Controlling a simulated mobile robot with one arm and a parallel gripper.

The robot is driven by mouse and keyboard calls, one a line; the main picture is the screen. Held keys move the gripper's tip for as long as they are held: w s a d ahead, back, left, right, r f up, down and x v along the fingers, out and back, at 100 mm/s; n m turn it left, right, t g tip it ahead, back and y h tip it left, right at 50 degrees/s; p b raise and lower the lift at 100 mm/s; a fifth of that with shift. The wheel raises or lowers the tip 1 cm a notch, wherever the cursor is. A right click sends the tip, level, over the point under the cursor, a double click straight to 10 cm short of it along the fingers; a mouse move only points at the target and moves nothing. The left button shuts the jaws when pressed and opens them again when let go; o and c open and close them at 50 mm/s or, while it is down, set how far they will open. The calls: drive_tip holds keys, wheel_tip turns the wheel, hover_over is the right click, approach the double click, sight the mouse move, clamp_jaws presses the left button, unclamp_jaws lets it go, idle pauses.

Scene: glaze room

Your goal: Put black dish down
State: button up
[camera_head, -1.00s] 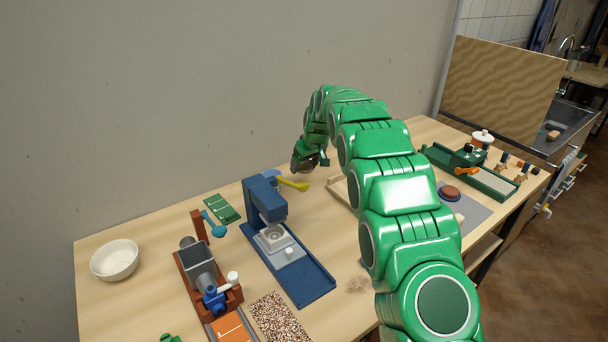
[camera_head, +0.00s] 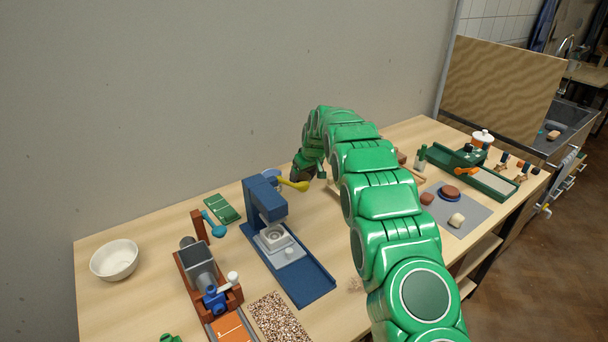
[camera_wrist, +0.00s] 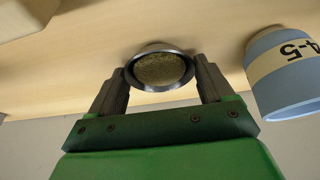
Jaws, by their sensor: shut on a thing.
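In the wrist view my gripper (camera_wrist: 160,88) is shut on the black dish (camera_wrist: 159,88), with one dark finger on each side of it. The dish is round with a dark rim and holds a greenish-brown, grainy fill. It is close to the light wooden tabletop; I cannot tell whether it touches it. There the dish is hidden or too small to make out.
A blue-grey container labelled 4-5 (camera_wrist: 284,72) stands close to the right finger in the wrist view. A blue press (camera_head: 268,205) with a yellow-handled tool is near my gripper. A white bowl (camera_head: 114,260) stands at the far left. A grey mat (camera_head: 474,222) lies to the right.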

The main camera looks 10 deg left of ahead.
drive_tip(key=shift+f, duration=0.1)
drive_tip(key=o, duration=1.1)
drive_tip(key=shift+f, duration=0.1)
drive_tip(key=v, duration=1.2)
drive_tip(key=s+d+r+m+g+h, duration=0.1)
drive_tip(key=s+d+r+m, duration=0.1)
drive_tip(key=s+d+r, duration=0.5)
drive_tip(key=s+d+m, duration=0.1)
drive_tip(key=s+d, duration=0.5)
drive_tip(key=s, duration=0.5)
drive_tip(key=s+d+r+m+g+h, duration=0.1)
drive_tip(key=s+d+r+m, duration=0.1)
drive_tip(key=s+d+r, duration=0.35)
drive_tip(key=s+d+f+m+g, duration=0.1)
drive_tip(key=s+d, duration=0.2)
drive_tip(key=s, duration=1)
drive_tip(key=s+d+f+m+g, duration=0.1)
drive_tip(key=s+d, duration=0.3)
drive_tip(key=s, duration=0.9)
drive_tip(key=s+d+f+m+g+h, duration=0.1)
drive_tip(key=s+d+f+m, duration=0.1)
drive_tip(key=s, duration=1.1)
drive_tip(key=shift+s+d+f, duration=0.15)
drive_tip(key=shift+d+f, duration=0.55)
drive_tip(key=shift+d, duration=0.3)
